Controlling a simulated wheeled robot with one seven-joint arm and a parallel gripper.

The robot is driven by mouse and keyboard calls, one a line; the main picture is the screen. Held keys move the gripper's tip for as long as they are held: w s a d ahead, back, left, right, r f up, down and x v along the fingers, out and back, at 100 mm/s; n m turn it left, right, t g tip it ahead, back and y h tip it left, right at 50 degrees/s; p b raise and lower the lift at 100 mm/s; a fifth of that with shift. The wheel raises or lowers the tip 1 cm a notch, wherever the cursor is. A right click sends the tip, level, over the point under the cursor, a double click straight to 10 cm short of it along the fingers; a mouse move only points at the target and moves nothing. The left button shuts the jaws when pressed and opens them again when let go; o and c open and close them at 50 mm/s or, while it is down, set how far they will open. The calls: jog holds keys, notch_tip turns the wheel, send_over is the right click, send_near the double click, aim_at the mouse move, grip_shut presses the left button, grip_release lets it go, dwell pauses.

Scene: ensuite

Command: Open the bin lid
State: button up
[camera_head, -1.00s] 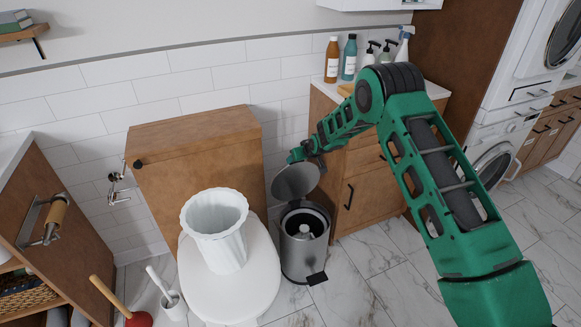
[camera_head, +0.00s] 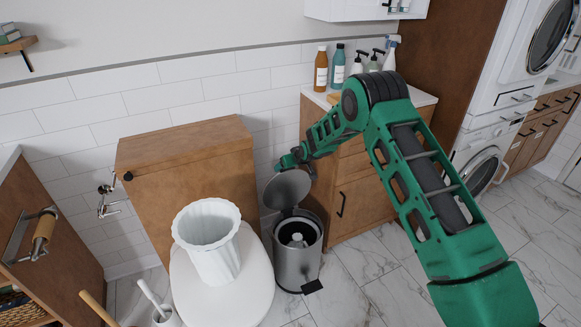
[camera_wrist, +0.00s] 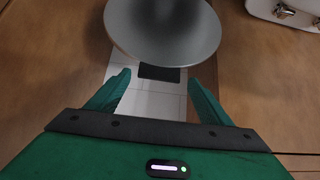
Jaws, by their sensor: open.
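The metal bin (camera_head: 297,262) stands on the floor between the toilet and the wooden cabinet, with a black pedal at its front. Its round grey lid (camera_head: 288,189) is raised and tilted up at the back, and the bin's inside shows. In the wrist view the lid (camera_wrist: 163,28) fills the upper middle, just beyond my fingertips. My gripper (camera_wrist: 153,82) is open, its two green fingers spread with nothing seen between them.
A toilet (camera_head: 228,285) with a white fluted pot (camera_head: 209,240) on it stands left of the bin. The wooden cabinet (camera_head: 345,205), right of the bin, carries several bottles. A wooden box-like unit (camera_head: 188,180) stands behind the toilet. Marble floor is free at front right.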

jog(key=v, duration=1)
jog(key=shift+s+r, duration=0.15)
jog(key=shift+r, duration=0.1)
jog(key=shift+d, duration=0.1)
jog(key=s+d+r+m+g+h, duration=0.1)
jog(key=s+d+r, duration=0.35)
jog(key=d, duration=0.25)
jog(key=s+d+r+m+h, duration=0.1)
jog(key=s+d+r, duration=0.2)
jog(key=d+r, duration=0.3)
jog(key=s+d+r+m+g+h, duration=0.1)
jog(key=s+d+r+m, duration=0.15)
jog(key=s+d, duration=0.5)
jog(key=s+d+r+m+g+h, duration=0.15)
jog(key=s+d+r, duration=0.25)
jog(key=s+d, duration=0.4)
jog(key=s+d+r+m+g, duration=0.1)
jog(key=s+d+m+g, duration=0.1)
jog(key=s, duration=1.7)
jog(key=s+d+r+m+g+y, duration=0.1)
jog(key=s+d+r+m+g, duration=0.1)
jog(key=s, duration=1.7)
jog(key=shift+s+m+g, duration=0.15)
jog(key=shift+m+g, duration=0.2)
jog(key=shift+m, duration=0.05)
jog(key=shift+d+r+y, duration=0.1)
jog(key=shift+d+y, duration=0.05)
jog(key=shift+y, duration=0.1)
